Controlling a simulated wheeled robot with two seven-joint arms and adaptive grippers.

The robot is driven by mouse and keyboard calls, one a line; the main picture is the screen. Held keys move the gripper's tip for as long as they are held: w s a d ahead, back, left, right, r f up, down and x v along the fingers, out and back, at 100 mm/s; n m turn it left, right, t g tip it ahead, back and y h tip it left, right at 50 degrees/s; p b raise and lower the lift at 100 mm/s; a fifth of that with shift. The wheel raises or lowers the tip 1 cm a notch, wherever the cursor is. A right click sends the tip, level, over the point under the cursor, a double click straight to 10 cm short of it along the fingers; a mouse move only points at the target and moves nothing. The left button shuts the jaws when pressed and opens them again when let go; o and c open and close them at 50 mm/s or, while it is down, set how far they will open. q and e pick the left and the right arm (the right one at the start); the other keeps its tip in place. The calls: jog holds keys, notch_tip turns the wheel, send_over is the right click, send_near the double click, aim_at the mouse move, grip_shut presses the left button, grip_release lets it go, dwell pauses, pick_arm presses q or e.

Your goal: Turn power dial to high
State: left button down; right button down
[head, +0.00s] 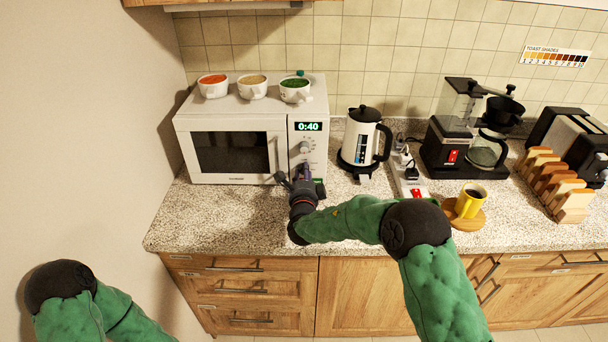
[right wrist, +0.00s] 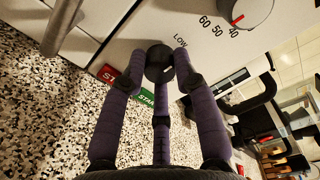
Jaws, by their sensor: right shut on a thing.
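The white microwave (head: 233,119) stands at the back left of the counter. Its display reads 0:40. The right wrist view shows a dark round power dial (right wrist: 158,60) with the word LOW beside it. My right gripper (head: 303,174) is at the lower part of the control panel. In the right wrist view my purple right fingers (right wrist: 161,66) are shut on the dial, one on each side. The dial's pointer setting is hard to make out. My left arm shows at the lower left of the head view, but its gripper is out of view.
A larger timer dial (right wrist: 246,10) with a red mark near 40 sits above. Red (right wrist: 107,73) and green START (right wrist: 147,98) buttons are close to my fingers. Three cups (head: 252,88) stand on the microwave. A kettle (head: 362,138) stands right of it; counter in front is clear.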

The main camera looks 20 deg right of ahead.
jog(key=m+b, duration=0.7)
jog(key=b, duration=0.1)
jog(key=shift+f+y, duration=0.15)
jog(key=shift+y, duration=0.15)
jog(key=shift+m+b, duration=0.65)
jog(key=shift+m, duration=1.15)
jog(key=m, duration=0.2)
jog(key=shift+r+m+b, duration=0.25)
jog(key=shift+m+b, duration=0.05)
jog(key=m, duration=0.3)
jog(key=shift+d+m+t, duration=0.1)
jog(key=shift+m+t, duration=0.3)
jog(key=m, duration=1.2)
jog(key=shift+f+m, duration=0.1)
jog(key=shift+m, duration=0.3)
jog(key=m+h, duration=0.1)
jog(key=m, duration=0.4)
jog(key=shift+m, duration=0.4)
jog(key=shift+f+m, duration=0.1)
jog(key=shift+m, duration=0.2)
